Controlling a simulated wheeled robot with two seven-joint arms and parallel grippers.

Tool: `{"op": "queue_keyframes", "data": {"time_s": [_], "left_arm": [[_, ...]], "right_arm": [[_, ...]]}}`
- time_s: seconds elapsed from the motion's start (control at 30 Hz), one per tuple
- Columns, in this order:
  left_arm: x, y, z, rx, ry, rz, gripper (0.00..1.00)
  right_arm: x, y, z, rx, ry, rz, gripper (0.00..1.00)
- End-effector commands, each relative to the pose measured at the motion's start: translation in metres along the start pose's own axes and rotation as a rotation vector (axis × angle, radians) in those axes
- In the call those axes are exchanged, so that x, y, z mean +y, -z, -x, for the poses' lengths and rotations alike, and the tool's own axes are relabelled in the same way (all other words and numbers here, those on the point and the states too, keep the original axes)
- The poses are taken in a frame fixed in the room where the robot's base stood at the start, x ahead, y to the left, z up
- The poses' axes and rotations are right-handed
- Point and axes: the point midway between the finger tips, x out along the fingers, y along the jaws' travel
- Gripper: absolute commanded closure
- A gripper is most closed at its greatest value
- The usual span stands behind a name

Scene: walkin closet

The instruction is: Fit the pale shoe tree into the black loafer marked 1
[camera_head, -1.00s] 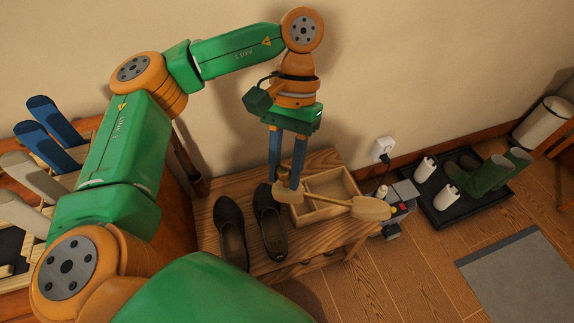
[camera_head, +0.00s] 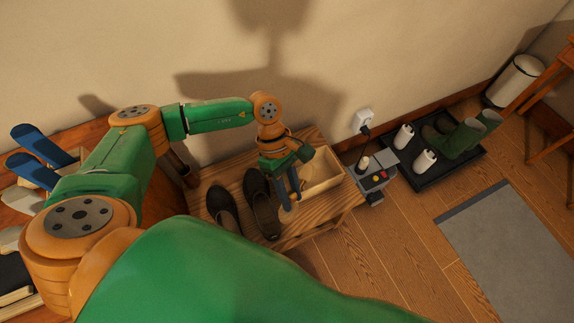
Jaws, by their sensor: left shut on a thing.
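Two black loafers stand side by side on a wooden bench (camera_head: 312,222): the left loafer (camera_head: 222,212) and the right loafer (camera_head: 262,208). I cannot read a number on either. My left gripper (camera_head: 289,202) points down just right of the right loafer, its blue fingers shut on the pale shoe tree (camera_head: 287,208). Only a small pale part of the shoe tree shows at the fingertips; the rest is hidden or too small to tell. The shoe tree is not visibly inside a loafer. My right gripper is not in view.
An open wooden tray (camera_head: 326,184) sits on the bench behind and right of my gripper. Right of the bench are a grey device (camera_head: 376,178) and a black boot tray (camera_head: 432,166) with green boots (camera_head: 470,136). A grey mat (camera_head: 510,245) lies on the floor.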

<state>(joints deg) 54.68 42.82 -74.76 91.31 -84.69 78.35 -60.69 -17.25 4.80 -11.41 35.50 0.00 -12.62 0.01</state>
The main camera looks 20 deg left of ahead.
Motion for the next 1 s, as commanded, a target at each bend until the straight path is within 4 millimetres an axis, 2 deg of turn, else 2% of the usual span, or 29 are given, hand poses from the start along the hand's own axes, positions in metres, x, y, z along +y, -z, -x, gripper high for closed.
{"op": "queue_keyframes", "data": {"time_s": [0.03,0.2,0.4,0.57,1.0], "left_arm": [[-0.007,0.003,-0.005,-0.034,-0.013,0.106,1.00],[-0.025,0.024,-0.037,-0.170,-0.097,0.460,1.00],[-0.045,0.044,-0.061,-0.290,-0.162,0.690,1.00],[-0.048,0.051,-0.071,-0.321,-0.179,0.733,1.00],[-0.037,0.070,-0.109,-0.321,-0.178,0.728,1.00]], "right_arm": [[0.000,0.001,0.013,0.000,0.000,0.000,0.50],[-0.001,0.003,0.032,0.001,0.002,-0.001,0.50],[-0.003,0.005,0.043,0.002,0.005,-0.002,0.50],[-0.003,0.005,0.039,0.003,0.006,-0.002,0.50],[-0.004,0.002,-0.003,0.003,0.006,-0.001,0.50]]}}
